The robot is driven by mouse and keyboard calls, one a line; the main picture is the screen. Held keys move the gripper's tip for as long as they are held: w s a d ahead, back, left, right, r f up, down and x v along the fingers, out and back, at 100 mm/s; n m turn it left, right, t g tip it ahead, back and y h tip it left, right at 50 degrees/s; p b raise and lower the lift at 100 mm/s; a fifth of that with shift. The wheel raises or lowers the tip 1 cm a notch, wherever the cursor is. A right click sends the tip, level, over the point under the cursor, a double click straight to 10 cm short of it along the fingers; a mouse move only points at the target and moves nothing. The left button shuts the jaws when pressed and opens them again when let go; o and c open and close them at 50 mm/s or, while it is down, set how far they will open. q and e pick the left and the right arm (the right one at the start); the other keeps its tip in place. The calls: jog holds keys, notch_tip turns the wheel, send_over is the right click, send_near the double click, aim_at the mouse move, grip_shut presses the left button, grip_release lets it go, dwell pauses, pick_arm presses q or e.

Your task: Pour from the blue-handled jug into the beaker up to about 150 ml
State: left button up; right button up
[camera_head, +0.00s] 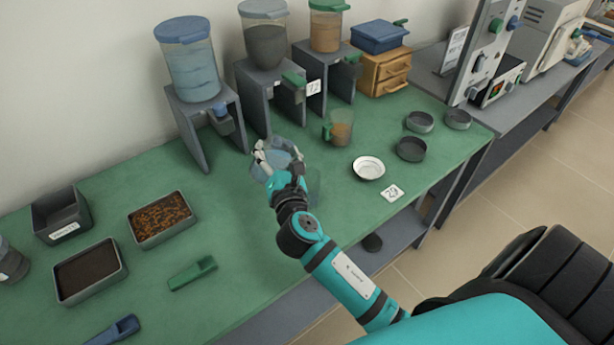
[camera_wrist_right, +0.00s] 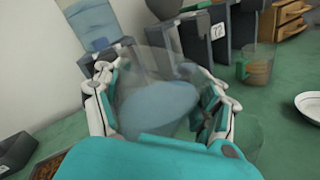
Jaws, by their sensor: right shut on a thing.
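My right gripper (camera_head: 277,160) is shut around a clear vessel, seemingly the jug (camera_head: 284,152), above the green bench. In the right wrist view the jug (camera_wrist_right: 155,108) sits between the fingers of the gripper (camera_wrist_right: 160,105) and holds pale blue liquid. Its blue handle does not show, and I cannot tell how far it is tilted. A clear vessel, seemingly the beaker (camera_head: 314,186), stands on the bench just right of my wrist, partly hidden. Its level and marks cannot be read. My left gripper is out of view.
Dispensers on grey stands, one a blue-lidded tank (camera_head: 190,60), line the wall. A green-handled jug (camera_head: 340,131) with amber content stands behind a white dish (camera_head: 369,168).

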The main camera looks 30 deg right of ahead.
jog(key=shift+r, duration=0.1)
jog(key=shift+m, duration=0.6)
dwell(0.5)
jog(key=shift+m, duration=0.3)
jog(key=shift+d+f+m+b, duration=0.1)
jog(key=shift+f+m+b, duration=0.15)
jog(key=shift+m+b, duration=0.15)
jog(key=shift+s+d+f+m+b, duration=0.15)
jog(key=shift+f+m+b, duration=0.25)
jog(key=shift+m, duration=0.5)
dwell(1.5)
jog(key=shift+d+m, duration=0.1)
jog(key=shift+m, duration=0.2)
jog(key=shift+d+f+m+b, duration=0.2)
jog(key=shift+f+m+b, duration=0.15)
jog(key=shift+m, duration=0.35)
dwell(2.7)
